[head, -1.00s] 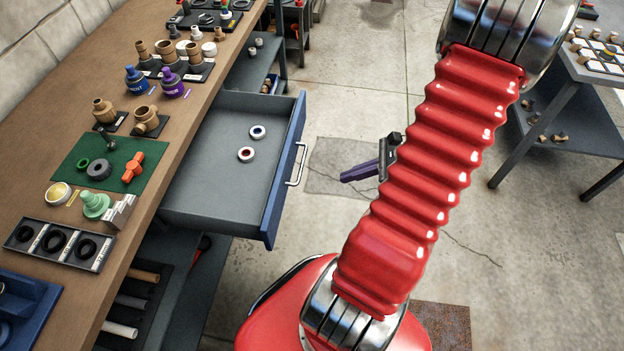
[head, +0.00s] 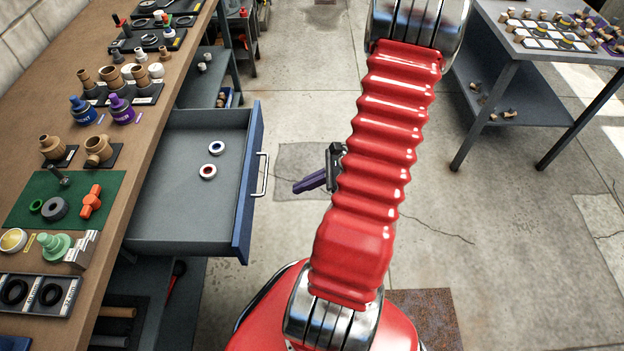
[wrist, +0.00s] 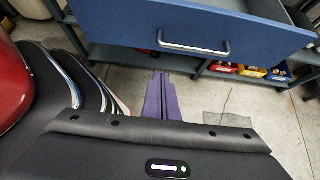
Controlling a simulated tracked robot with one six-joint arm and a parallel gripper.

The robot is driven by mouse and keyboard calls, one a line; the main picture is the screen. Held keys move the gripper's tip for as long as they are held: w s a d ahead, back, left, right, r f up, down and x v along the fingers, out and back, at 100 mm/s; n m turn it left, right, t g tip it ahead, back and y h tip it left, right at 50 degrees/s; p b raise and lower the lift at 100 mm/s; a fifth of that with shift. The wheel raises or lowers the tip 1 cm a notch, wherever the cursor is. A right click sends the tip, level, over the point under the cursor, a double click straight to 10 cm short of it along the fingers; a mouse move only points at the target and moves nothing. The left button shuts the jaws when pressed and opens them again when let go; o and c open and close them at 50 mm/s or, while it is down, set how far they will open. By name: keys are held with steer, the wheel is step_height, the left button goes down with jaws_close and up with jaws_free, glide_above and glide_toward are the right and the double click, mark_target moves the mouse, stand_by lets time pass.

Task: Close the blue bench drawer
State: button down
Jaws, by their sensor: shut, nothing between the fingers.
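The blue-fronted bench drawer (head: 247,185) stands pulled out from the workbench in the head view. Its grey tray holds two small tape-like rolls, and its silver handle (head: 263,174) faces right. In the wrist view the blue front (wrist: 190,22) and the handle (wrist: 193,48) cross the top. My gripper (head: 297,187) is to the right of the handle in the head view, apart from it. Its purple fingers are together and empty, pointing toward the drawer side. They also show in the wrist view (wrist: 160,75), below the handle.
The wooden workbench (head: 150,190) at left carries fittings, bottles and a green mat (head: 110,190). A lower shelf holds pipes. A second table (head: 490,60) stands at the upper right. The concrete floor between them is open. Coloured bins (wrist: 250,71) sit on a shelf in the wrist view.

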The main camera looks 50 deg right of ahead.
steer(key=w+a+f, duration=0.2)
steer(key=w+a, duration=0.2)
steer(key=w, duration=0.2)
steer(key=shift+a, duration=0.25)
steer(key=shift+f, duration=0.1)
